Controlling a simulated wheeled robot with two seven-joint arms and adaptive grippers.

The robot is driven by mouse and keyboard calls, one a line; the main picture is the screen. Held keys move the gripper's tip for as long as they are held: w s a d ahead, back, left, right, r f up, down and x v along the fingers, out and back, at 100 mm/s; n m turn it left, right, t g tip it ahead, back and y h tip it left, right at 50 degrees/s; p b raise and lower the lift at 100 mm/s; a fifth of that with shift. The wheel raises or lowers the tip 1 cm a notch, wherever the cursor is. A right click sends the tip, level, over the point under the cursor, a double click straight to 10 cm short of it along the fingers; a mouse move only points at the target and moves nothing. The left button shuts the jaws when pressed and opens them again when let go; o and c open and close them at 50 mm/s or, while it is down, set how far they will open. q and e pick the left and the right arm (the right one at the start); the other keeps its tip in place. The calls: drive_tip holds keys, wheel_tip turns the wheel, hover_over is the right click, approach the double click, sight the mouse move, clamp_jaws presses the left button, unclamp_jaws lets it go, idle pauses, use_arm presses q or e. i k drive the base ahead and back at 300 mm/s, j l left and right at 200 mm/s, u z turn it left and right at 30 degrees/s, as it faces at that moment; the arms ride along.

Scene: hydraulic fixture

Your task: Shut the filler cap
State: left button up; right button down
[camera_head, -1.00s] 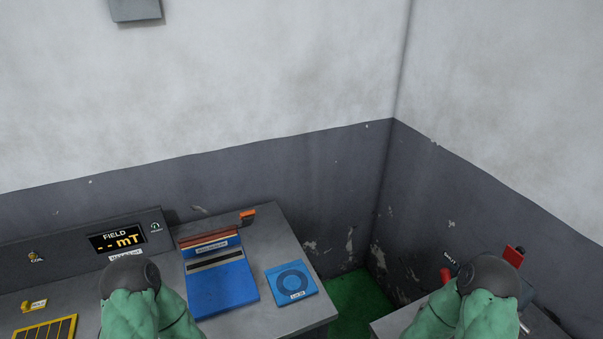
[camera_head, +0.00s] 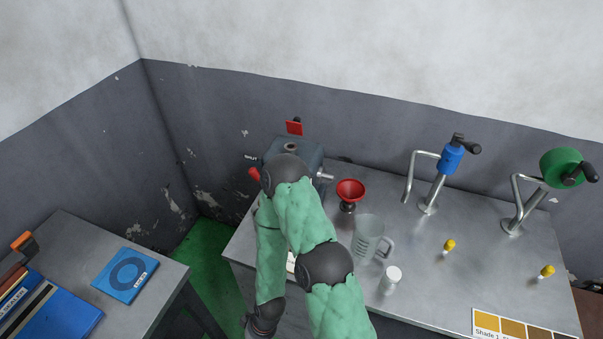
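A grey-blue hydraulic unit (camera_head: 312,153) stands at the back left of the right-hand metal table, partly hidden by my arm. On its top is a round dark filler opening (camera_head: 290,147). A red part (camera_head: 254,174) sticks out at the unit's left side. My green-sleeved right arm rises in front of the unit and bends down toward the lower edge. Neither gripper shows in the frame.
A red funnel (camera_head: 350,190), a clear jug (camera_head: 368,240) and a white-lidded jar (camera_head: 391,279) stand right of my arm. A blue-headed pump (camera_head: 452,160) and a green-headed one (camera_head: 560,168) stand further right. A second table (camera_head: 160,291) is at left, across a gap.

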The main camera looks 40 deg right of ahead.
sight(295, 127)
drive_tip(key=z, duration=1.4)
drive_tip(key=k+l+u, duration=0.25)
